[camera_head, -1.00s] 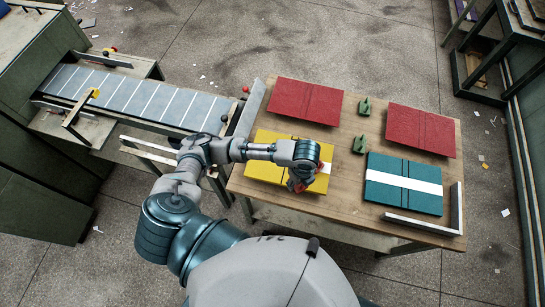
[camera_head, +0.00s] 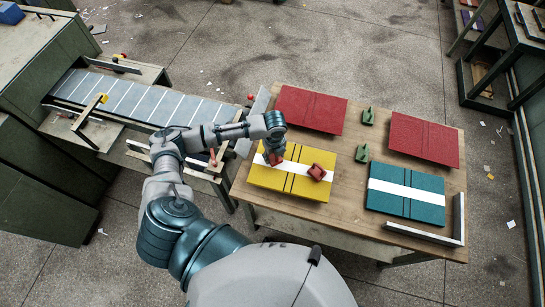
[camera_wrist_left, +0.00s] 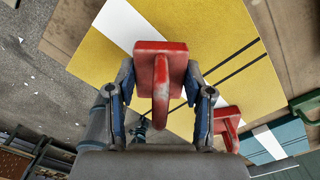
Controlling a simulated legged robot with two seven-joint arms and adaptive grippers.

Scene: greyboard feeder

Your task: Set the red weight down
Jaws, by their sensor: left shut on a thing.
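My left gripper (camera_head: 272,155) is shut on a red weight (camera_wrist_left: 160,72), gripping it between both fingers over the left part of the yellow board (camera_head: 290,188). In the head view, the hand mostly hides this weight. I cannot tell whether it touches the board. A second red weight (camera_head: 317,172) rests on the right part of the yellow board, near its white strip. It also shows in the left wrist view (camera_wrist_left: 228,122), right of and apart from my fingers. My right gripper is not in view.
Two red boards (camera_head: 311,109) and a teal board with a white strip (camera_head: 405,207) lie on the wooden table (camera_head: 345,205). Two green weights (camera_head: 362,153) stand between the boards. A metal corner fence (camera_head: 425,233) edges the front right. A conveyor (camera_head: 140,98) is at left.

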